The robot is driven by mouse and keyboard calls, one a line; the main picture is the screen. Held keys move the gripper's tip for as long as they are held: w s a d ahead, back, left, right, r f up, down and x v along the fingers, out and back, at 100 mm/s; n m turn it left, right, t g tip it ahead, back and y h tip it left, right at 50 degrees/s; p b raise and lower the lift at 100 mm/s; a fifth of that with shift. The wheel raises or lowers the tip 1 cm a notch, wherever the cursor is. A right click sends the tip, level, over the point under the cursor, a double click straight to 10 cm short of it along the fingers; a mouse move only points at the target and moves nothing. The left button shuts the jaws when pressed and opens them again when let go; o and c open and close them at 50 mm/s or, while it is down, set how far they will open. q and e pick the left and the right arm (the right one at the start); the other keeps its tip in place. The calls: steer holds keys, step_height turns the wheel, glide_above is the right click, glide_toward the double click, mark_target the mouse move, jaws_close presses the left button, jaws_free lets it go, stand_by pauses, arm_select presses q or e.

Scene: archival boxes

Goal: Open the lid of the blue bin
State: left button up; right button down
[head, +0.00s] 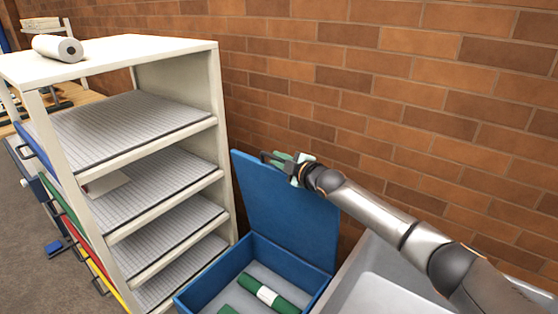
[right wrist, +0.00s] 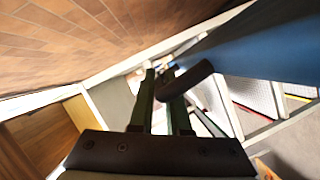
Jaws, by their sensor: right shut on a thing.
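The blue bin (head: 290,254) stands at the bottom centre of the head view, between a shelf unit and a grey container. Its blue lid (head: 280,200) is raised steeply, close to the brick wall, and the bin's inside is visible. In the right wrist view the lid (right wrist: 255,50) is a broad blue surface at upper right. My right gripper (head: 273,157) is at the lid's upper edge. It is shut on the dark lid handle (right wrist: 187,80), which shows between and over the fingers in the wrist view. My left gripper is not in view.
A green roll with a white band (head: 268,296) lies inside the bin. A cream shelf unit (head: 222,150) with grey shelves stands at left, with a white paper roll (head: 58,48) on top. A grey container (head: 385,285) is at right. The brick wall (head: 400,100) is behind.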

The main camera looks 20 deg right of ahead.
steer(key=c, duration=0.9)
jaws_free()
steer(key=shift+s, duration=0.15)
